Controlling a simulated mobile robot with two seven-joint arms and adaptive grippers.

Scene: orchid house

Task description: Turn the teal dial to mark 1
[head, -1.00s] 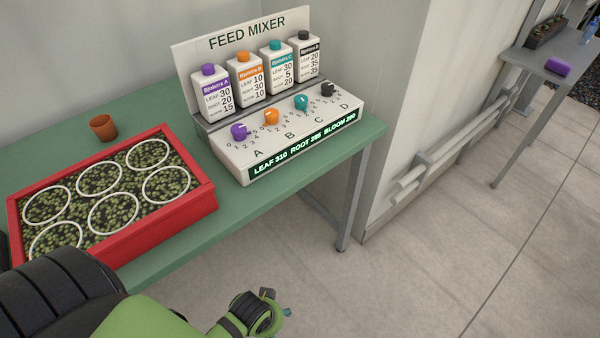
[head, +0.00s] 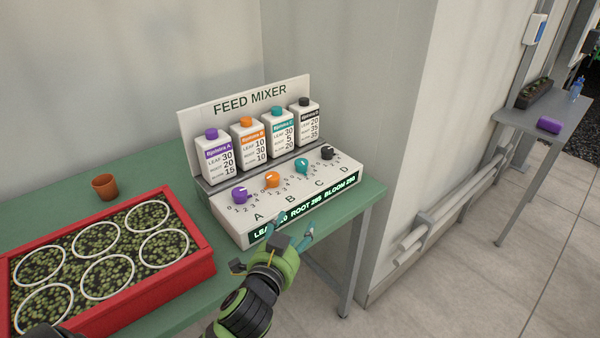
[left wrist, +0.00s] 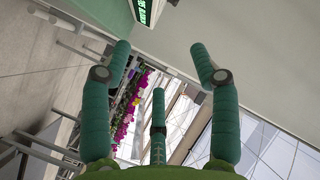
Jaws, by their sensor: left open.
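The teal dial (head: 302,165) is the third knob on the sloped white panel of the feed mixer (head: 237,219), above the letter C. Its exact setting is too small to read for certain. My left gripper (head: 290,236) is open and empty in front of the mixer's lower front edge, apart from the dial. It covers part of the green display. In the left wrist view its fingers (left wrist: 155,62) are spread with nothing between them, and a corner of the lit display (left wrist: 143,12) shows at the top. My right gripper is not in view.
Purple (head: 239,195), orange (head: 272,179) and black (head: 327,152) dials flank the teal one. Several bottles stand behind them. A red tray (head: 205,270) of plants and a brown pot (head: 105,187) are at left on the green table (head: 40,220). Open floor lies to the right.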

